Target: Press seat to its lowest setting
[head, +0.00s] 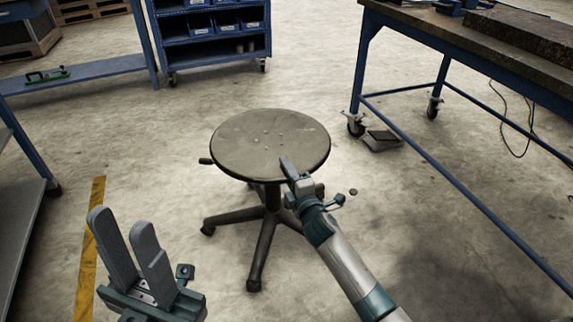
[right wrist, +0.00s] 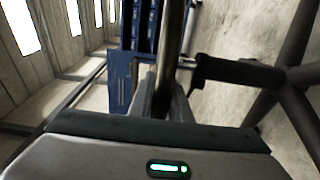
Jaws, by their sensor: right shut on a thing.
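A stool with a round, dark, worn seat (head: 270,143) stands upright on the floor in the middle of the head view. A short lever (head: 205,161) sticks out at the left under the seat. My right gripper (head: 290,168) is shut on the seat's near right rim, with one finger lying over the top. The lower fingers are partly hidden by the gripper body. My left gripper (head: 121,225) is open and empty, left of the stool.
A blue-framed workbench (head: 480,40) stands at the right, and a blue shelf cart (head: 215,45) at the back. A low shelf (head: 85,75) is at the left. The stool's legs (head: 258,255) spread over the floor. The floor around the stool is mostly clear.

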